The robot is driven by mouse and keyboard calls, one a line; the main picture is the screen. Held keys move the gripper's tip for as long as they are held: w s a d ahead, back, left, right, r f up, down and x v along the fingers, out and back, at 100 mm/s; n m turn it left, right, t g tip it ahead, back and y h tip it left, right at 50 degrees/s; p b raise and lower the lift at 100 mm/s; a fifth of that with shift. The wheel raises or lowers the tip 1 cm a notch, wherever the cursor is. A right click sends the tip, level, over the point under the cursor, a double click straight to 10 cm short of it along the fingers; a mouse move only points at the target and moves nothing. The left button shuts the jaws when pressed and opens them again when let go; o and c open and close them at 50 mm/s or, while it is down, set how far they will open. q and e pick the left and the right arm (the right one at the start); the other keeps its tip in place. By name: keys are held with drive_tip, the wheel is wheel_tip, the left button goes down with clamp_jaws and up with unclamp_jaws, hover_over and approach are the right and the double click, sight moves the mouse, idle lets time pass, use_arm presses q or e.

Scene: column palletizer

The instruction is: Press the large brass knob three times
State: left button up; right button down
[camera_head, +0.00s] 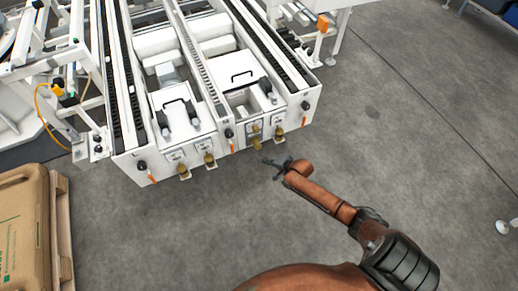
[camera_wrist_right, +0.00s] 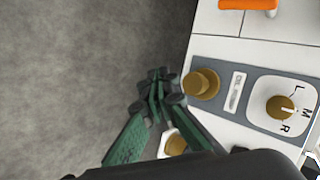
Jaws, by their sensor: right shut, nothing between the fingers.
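A large brass knob (camera_wrist_right: 201,84) sticks out from a grey plate on the white machine panel in the right wrist view. My right gripper (camera_wrist_right: 158,82) is shut and empty, with its dark green fingertips just left of this knob. I cannot tell whether they touch it. In the head view the right gripper (camera_head: 275,163) is in front of the machine's front face, near several brass knobs (camera_head: 257,144). I cannot tell which of these is the large one. My left gripper is not in view.
A brass selector (camera_wrist_right: 280,106) marked L, M, R sits beside the knob. Another brass part (camera_wrist_right: 175,144) is partly hidden by the gripper. An orange handle (camera_wrist_right: 248,4) is at the top.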

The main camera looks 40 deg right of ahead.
idle(0.5)
drive_tip(key=s+a+f+n+g, duration=0.2)
drive_tip(key=s+a+n, duration=0.15)
drive_tip(key=s, duration=0.55)
drive_tip(key=s+a+f+n+g, duration=0.2)
drive_tip(key=s+a, duration=0.3)
drive_tip(key=s, duration=0.4)
drive_tip(key=s+a+f+n+g, duration=0.1)
drive_tip(key=s+a+f+n, duration=0.3)
drive_tip(key=s, duration=0.6)
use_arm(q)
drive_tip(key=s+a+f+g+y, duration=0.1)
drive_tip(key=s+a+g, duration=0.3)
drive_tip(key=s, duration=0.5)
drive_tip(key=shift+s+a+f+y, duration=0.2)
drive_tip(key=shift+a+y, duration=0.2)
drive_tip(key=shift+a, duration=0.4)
use_arm(e)
drive_tip(key=s+r+n+g, duration=0.1)
drive_tip(key=s+r, duration=0.3)
drive_tip(key=s, duration=0.4)
drive_tip(key=s+a+r+n+g, duration=0.1)
drive_tip(key=s+r, duration=0.3)
drive_tip(key=s, duration=0.4)
drive_tip(key=s+a+r+n+g+h, duration=0.1)
drive_tip(key=s+r+n+g, duration=0.1)
drive_tip(key=s+r, duration=0.3)
drive_tip(key=s+n, duration=0.1)
drive_tip(key=s, duration=0.2)
drive_tip(key=shift+g, duration=0.4)
